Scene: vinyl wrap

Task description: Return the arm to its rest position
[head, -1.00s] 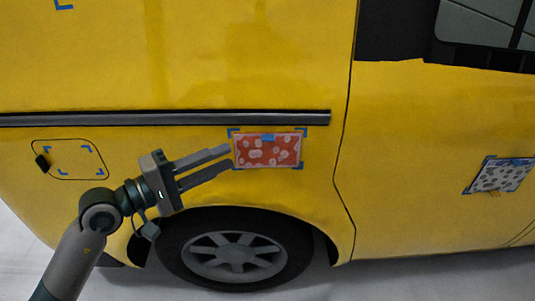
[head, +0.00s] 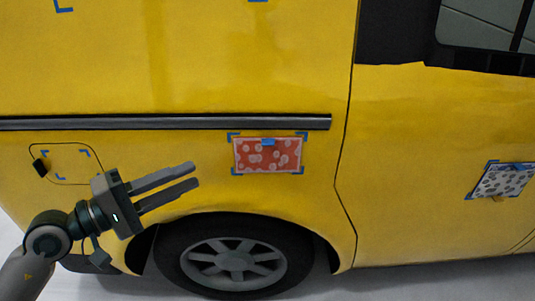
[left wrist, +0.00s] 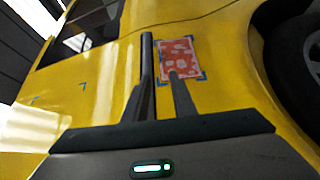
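My left gripper (head: 194,174) is in front of the yellow van's side, lower left of the red patterned sheet. Its two fingers are apart with nothing between them. The red sheet (head: 267,155) lies flat on the van inside blue corner marks, with a small blue piece at its top edge. In the left wrist view the red sheet (left wrist: 178,60) shows beyond the open fingers (left wrist: 160,55), apart from them. My right gripper is not in view.
The yellow van (head: 230,70) fills most of the view. A wheel (head: 234,262) is below the gripper. A grey patterned sheet (head: 502,180) is on the van at the right. Empty blue corner marks (head: 66,164) are at the left, near a small black piece (head: 40,167).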

